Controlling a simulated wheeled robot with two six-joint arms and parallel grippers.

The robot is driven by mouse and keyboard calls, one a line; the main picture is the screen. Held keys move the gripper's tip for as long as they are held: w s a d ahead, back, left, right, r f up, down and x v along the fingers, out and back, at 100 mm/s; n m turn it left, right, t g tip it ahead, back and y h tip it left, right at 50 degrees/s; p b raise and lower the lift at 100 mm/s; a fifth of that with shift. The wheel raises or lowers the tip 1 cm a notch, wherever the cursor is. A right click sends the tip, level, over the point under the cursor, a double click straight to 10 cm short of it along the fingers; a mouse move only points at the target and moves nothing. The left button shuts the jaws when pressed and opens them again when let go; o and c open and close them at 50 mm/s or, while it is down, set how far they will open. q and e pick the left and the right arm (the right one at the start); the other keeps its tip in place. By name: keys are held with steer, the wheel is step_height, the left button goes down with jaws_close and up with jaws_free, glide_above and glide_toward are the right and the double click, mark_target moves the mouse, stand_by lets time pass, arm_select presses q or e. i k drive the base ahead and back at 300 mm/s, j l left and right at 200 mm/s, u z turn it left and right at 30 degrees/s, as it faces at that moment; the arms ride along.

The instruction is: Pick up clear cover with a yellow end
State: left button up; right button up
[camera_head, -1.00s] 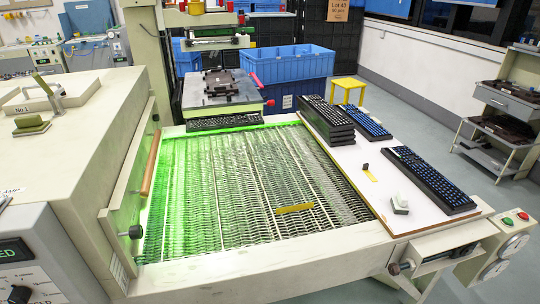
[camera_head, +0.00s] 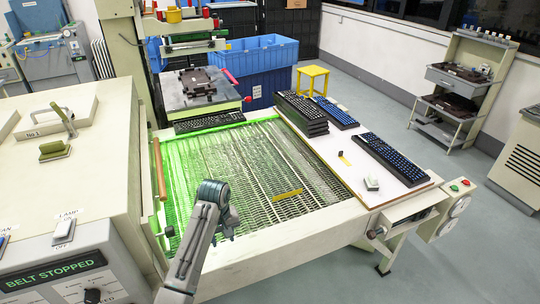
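A yellow strip (camera_head: 287,194) lies on the mesh conveyor belt (camera_head: 232,165), right of its middle. It looks like the yellow end of a clear cover; the clear part is hard to tell from the mesh. A smaller yellow piece (camera_head: 345,161) lies on the white side board beside a small dark block (camera_head: 341,154). My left gripper (camera_head: 229,224) is over the front left part of the belt, left of the yellow strip and apart from it. It is small and partly behind my arm's wrist, so its fingers are unclear. My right gripper is not in view.
Stacked keyboards (camera_head: 301,112) and single keyboards (camera_head: 392,158) lie on the white board (camera_head: 350,180), with a white object (camera_head: 371,183) near its front. The machine housing (camera_head: 75,165) stands at left. Its display (camera_head: 52,275) reads "BELT STOPPED". A blue crate (camera_head: 260,60) stands behind.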

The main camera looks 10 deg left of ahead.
mark_target(278, 181)
steer(key=i, duration=1.8)
